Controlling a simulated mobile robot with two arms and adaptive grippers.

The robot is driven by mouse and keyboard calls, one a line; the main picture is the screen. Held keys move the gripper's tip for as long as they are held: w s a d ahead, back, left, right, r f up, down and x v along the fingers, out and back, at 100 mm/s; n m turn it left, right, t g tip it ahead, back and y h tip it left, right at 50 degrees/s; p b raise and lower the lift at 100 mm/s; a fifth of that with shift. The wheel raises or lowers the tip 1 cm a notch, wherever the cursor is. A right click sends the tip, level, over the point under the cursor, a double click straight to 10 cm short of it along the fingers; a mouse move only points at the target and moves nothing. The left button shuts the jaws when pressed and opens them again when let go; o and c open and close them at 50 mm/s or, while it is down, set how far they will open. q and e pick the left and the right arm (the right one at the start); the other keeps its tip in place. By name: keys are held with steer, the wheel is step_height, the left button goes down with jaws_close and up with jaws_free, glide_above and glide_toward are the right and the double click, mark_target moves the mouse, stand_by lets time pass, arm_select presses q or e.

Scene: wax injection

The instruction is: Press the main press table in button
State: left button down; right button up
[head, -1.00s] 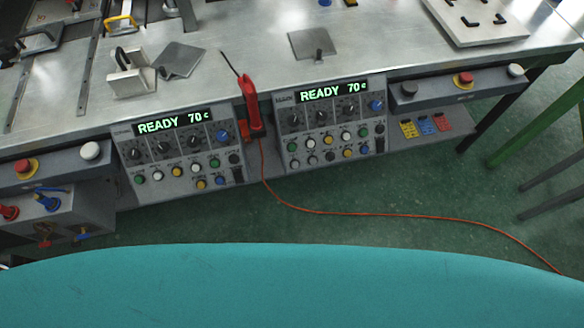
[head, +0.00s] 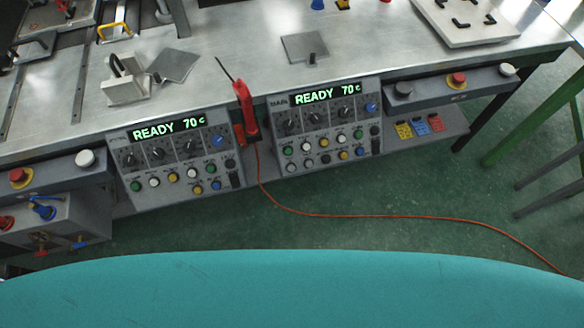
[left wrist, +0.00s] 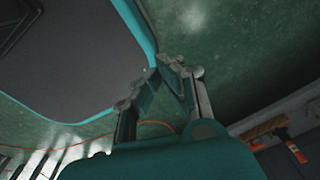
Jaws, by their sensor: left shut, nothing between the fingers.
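The control panel marked MAIN (head: 328,130) is at the right on the front of the metal press table (head: 240,40). Its display (head: 325,95) reads READY 70 c. Under the display are black knobs, a blue knob and rows of green, white, yellow, blue and black buttons. The button labels are too small to read, so I cannot tell which is the table in button. A similar panel (head: 172,155) at the left also reads READY 70 c. My left gripper (left wrist: 166,73) shows in the left wrist view, shut and empty above the green floor. My right gripper is not in view.
A red hand tool (head: 246,110) stands between the panels, its orange cord (head: 370,214) running across the floor. Red emergency buttons (head: 458,79) sit on boxes at both sides. Metal plates and blocks lie on the table.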

arm_select(q)
steer(key=shift+s, duration=0.6)
steer(key=shift+w, duration=0.1)
stand_by(0.5)
